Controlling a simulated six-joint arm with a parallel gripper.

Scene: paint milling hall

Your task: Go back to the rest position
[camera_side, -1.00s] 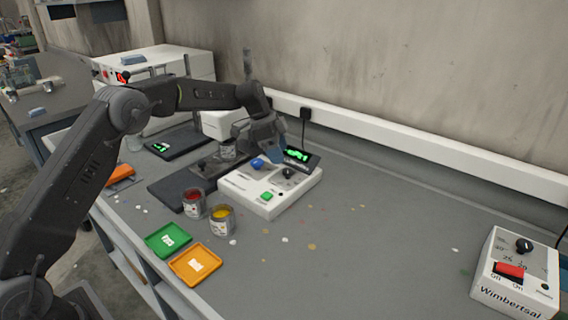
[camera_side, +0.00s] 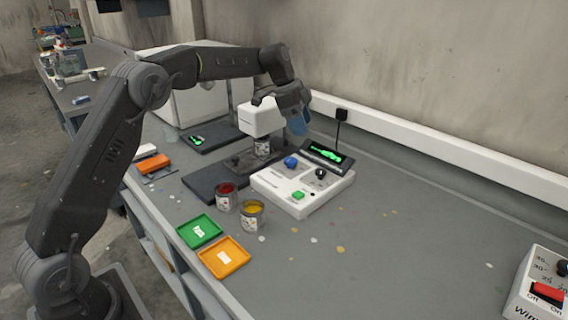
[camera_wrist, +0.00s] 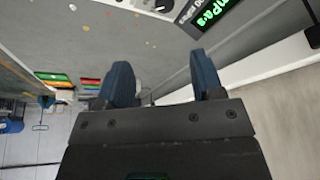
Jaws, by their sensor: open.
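My gripper (camera_side: 298,124) is raised above the back of the white control box (camera_side: 290,205), beside the white machine head (camera_side: 262,118). In the wrist view its two blue fingers stand apart with nothing between them (camera_wrist: 160,66). The control box has a blue knob (camera_side: 291,162), a black knob (camera_side: 320,174) and a green button (camera_side: 298,196). A tilted display (camera_side: 325,157) with green characters stands behind it and also shows in the wrist view (camera_wrist: 207,11). The gripper looks clear of the box and display.
A tin (camera_side: 262,147) stands under the machine head. Red (camera_side: 225,197) and yellow (camera_side: 251,215) paint tins, a green tray (camera_side: 199,231) and an orange tray (camera_side: 224,257) are at the front. A switch box (camera_side: 541,287) is at right.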

